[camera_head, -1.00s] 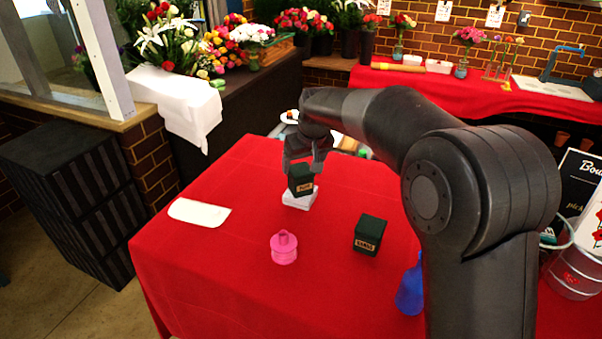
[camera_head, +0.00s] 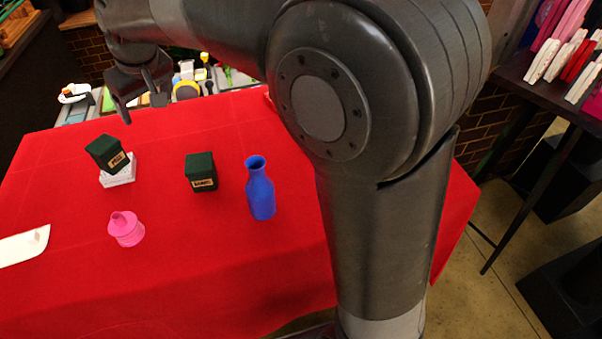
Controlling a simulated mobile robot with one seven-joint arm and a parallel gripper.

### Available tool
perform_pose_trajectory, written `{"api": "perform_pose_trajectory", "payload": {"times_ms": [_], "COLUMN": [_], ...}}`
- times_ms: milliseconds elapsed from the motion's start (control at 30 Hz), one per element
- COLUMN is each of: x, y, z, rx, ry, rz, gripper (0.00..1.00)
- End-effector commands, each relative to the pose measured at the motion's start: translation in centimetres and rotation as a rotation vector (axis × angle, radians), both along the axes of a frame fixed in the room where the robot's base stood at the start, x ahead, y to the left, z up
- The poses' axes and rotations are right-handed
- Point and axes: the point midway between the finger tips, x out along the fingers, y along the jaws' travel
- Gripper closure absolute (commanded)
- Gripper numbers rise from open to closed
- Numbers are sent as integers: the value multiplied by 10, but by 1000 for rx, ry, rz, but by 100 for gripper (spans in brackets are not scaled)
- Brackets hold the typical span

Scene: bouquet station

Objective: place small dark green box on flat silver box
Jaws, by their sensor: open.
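A small dark green box (camera_head: 108,154) with a tan label rests on top of a flat whitish-silver box (camera_head: 119,173), on the left of the red table. It sits askew, overhanging toward the left, and looks somewhat tilted; its underside is hidden. My gripper (camera_head: 141,112) is open and empty, above and behind this box and apart from it. A second dark green box (camera_head: 200,172) with a tan label stands upright on the cloth to the right.
A white sheet (camera_head: 22,246) lies at the left edge. The front middle of the table is clear. A dark shelf (camera_head: 540,85) with packets stands at right.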

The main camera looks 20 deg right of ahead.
Motion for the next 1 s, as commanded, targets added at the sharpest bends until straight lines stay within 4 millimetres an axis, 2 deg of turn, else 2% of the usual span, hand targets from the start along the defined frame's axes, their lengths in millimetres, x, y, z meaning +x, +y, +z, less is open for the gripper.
{"api": "perform_pose_trajectory", "payload": {"times_ms": [33, 200, 367, 500, 700, 800, 1000], "x": [-12, -53, -99, -144, -207, -232, -257], "y": [-26, -99, -159, -203, -251, -265, -277], "z": [8, 20, 20, 11, -13, -26, -42], "rx": [0, 1, 6, 15, 32, 41, 51], "ry": [-9, -25, -38, -47, -60, -65, -70], "rz": [-38, -157, -269, -367, -499, -549, -602], "gripper": [21, 21, 21, 21, 21, 21, 21]}}
